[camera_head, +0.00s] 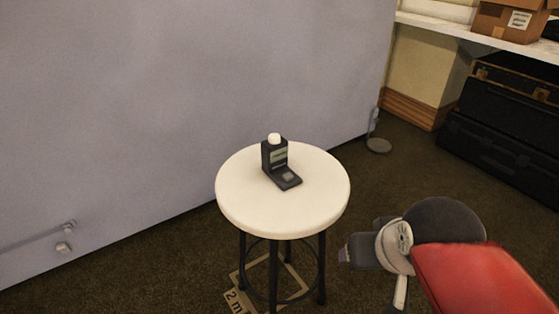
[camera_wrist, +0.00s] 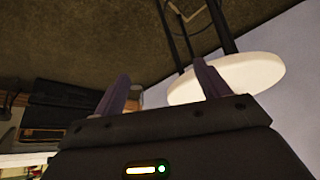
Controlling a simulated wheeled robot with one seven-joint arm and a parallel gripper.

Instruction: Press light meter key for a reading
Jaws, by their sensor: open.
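The light meter (camera_head: 274,158) stands on a round white stool (camera_head: 240,203) in the head view. It is dark, with a white dome on top, a pale display on its upright face and a foot at the front bearing a grey key (camera_head: 288,176). My gripper (camera_head: 343,255) is to the right of the stool and nearer to me, apart from it. In the wrist view the two fingers (camera_wrist: 161,88) stand apart with nothing between them. The stool's seat (camera_wrist: 240,76) shows behind the right finger; I cannot see the meter there.
A pale grey backdrop (camera_head: 150,90) stands close behind the stool. Black cases (camera_head: 500,130) and a shelf with a cardboard box (camera_head: 508,20) are at the right. A floor marker (camera_head: 236,301) lies beneath the stool.

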